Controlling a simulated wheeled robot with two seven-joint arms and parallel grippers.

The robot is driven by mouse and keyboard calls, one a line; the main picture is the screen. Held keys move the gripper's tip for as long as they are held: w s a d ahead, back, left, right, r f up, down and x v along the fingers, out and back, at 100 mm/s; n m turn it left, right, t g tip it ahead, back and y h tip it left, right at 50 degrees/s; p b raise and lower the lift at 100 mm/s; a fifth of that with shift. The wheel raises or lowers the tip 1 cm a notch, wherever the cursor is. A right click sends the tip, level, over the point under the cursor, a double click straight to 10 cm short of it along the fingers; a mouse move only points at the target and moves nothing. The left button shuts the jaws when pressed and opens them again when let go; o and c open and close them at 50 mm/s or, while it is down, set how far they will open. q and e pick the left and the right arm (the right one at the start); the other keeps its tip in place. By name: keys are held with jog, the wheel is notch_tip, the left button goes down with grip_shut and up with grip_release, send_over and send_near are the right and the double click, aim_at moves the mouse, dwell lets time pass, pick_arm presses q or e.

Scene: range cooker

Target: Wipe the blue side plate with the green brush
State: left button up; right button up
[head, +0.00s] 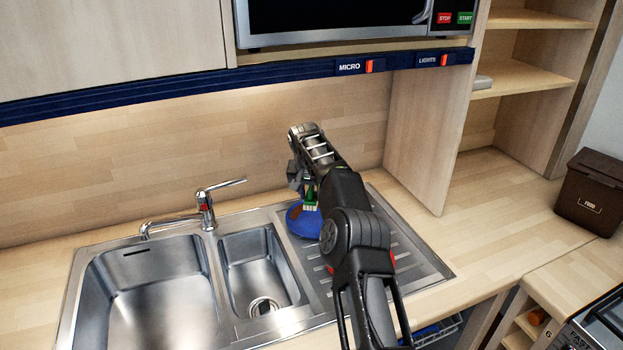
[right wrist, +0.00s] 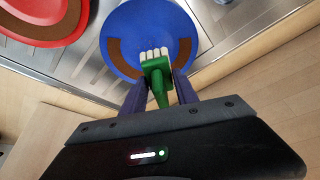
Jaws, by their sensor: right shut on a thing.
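The blue side plate (head: 296,222) lies on the ribbed drainer to the right of the small sink bowl, partly hidden by my right arm. In the right wrist view the blue plate (right wrist: 148,28) shows brown curved stains near its left and right sides. My right gripper (right wrist: 159,86) is shut on the green brush (right wrist: 157,72), with its white bristles pointing at the plate. The bristles overlap the plate's near part; I cannot tell whether they touch it. The brush (head: 309,199) also shows small in the head view. My left gripper is not in view.
A red plate (right wrist: 35,18) with a brown stain lies beside the blue one, mostly hidden by my arm in the head view. A tap (head: 205,208) stands behind the sink bowls (head: 150,290). A brown food bin (head: 592,190) stands at the right. The right counter is clear.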

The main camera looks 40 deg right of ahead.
jog(key=shift+w+r, duration=0.1)
jog(key=shift+r, duration=0.05)
send_over(312, 220)
jog(key=s+a, duration=0.1)
jog(key=shift+s+a+f, duration=0.1)
jog(key=shift+f, duration=1.4)
jog(key=shift+s+a+f, duration=0.1)
jog(key=shift+f, duration=1.4)
jog(key=shift+f+b, duration=0.75)
jog(key=shift+f, duration=0.3)
jog(key=shift+d+r, duration=0.1)
